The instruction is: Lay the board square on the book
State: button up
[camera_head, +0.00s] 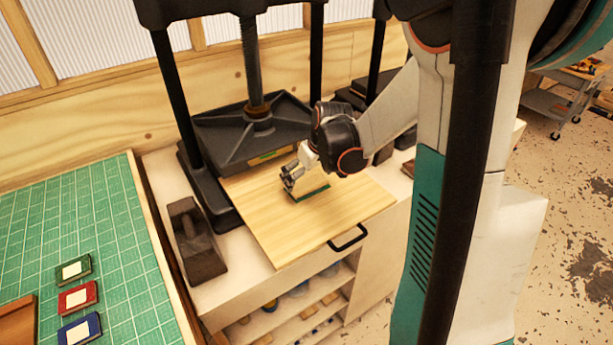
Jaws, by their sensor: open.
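My gripper (291,181) is open, just above a small flat item on the pale wooden pull-out board (280,235). The item shows a dark green edge (312,193) along its front and looks like a green book. Its top looks pale and wood-coloured, perhaps a small board lying on it. The gripper and wrist hide part of it, so I cannot tell how squarely the two line up or whether the fingers touch.
The black press (250,130) stands behind, its platen over the back of the pull-out board. A dark block (195,240) lies at left. Green, red (78,297) and blue books lie on the green cutting mat (85,225). A black handle (348,238) is on the pull-out board's front.

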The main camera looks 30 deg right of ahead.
jog(key=p+v, duration=0.2)
jog(key=v, duration=0.9)
jog(key=shift+p, duration=0.35)
jog(key=shift+s+r, duration=0.1)
jog(key=shift+r, duration=0.05)
dwell(0.4)
